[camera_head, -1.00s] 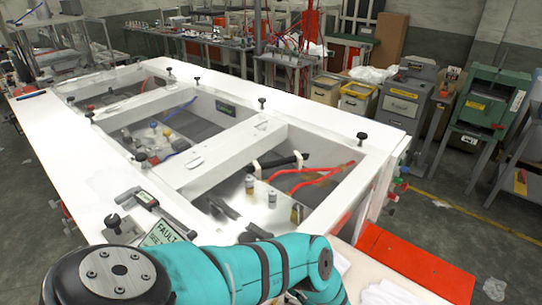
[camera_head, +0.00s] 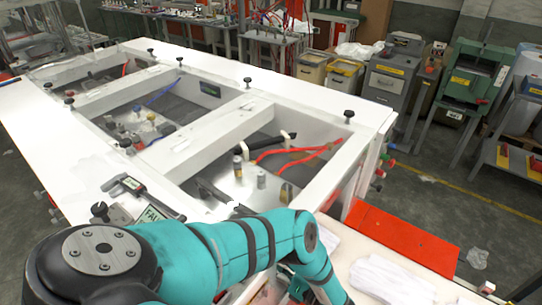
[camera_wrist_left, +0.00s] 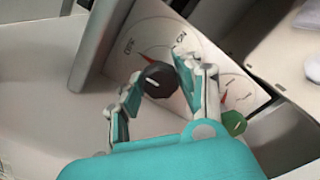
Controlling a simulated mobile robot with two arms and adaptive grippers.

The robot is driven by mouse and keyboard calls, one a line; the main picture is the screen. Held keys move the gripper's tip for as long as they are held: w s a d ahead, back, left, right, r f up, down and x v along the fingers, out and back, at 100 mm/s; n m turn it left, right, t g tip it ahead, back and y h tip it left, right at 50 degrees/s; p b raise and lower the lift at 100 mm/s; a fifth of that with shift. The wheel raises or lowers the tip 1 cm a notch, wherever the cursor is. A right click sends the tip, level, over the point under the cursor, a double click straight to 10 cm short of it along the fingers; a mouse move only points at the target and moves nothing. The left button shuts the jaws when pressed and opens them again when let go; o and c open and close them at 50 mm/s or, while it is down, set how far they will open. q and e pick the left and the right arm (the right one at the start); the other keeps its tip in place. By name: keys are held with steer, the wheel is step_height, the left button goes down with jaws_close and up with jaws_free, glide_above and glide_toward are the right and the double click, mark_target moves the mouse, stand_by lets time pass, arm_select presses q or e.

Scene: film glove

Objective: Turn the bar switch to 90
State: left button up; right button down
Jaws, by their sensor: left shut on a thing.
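In the left wrist view, a dark knob (camera_wrist_left: 156,84) with a pale pointer line sits on a white dial plate (camera_wrist_left: 150,32) with printed marks and red pointers. I take this knob to be the bar switch; the scale numbers are too blurred to read. My left gripper (camera_wrist_left: 160,73) has its two teal-and-grey fingers on either side of the knob, shut on it. A green knob (camera_wrist_left: 233,123) sits to the right on the same panel, beside another marked dial. In the head view my left arm's teal links cross the bottom, and the gripper itself is out of sight.
A white frame bench (camera_head: 215,140) with open bays fills the middle of the head view. A red panel (camera_head: 400,238) and white cloths (camera_head: 392,280) lie at its right end. A grey post (camera_wrist_left: 100,40) stands close to my left gripper. Machines and boxes stand along the back.

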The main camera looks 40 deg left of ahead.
arm_select(q)
steer(key=shift+m, duration=0.3)
steer(key=m, duration=0.3)
steer(key=shift+w+r+m, duration=0.1)
steer(key=shift+m, duration=0.2)
steer(key=m, duration=0.4)
steer(key=shift+m, duration=0.3)
steer(key=m, duration=0.4)
steer(key=shift+a+m, duration=0.1)
steer(key=shift+m, duration=2.4)
steer(key=o, duration=1.2)
steer(key=shift+c, duration=0.2)
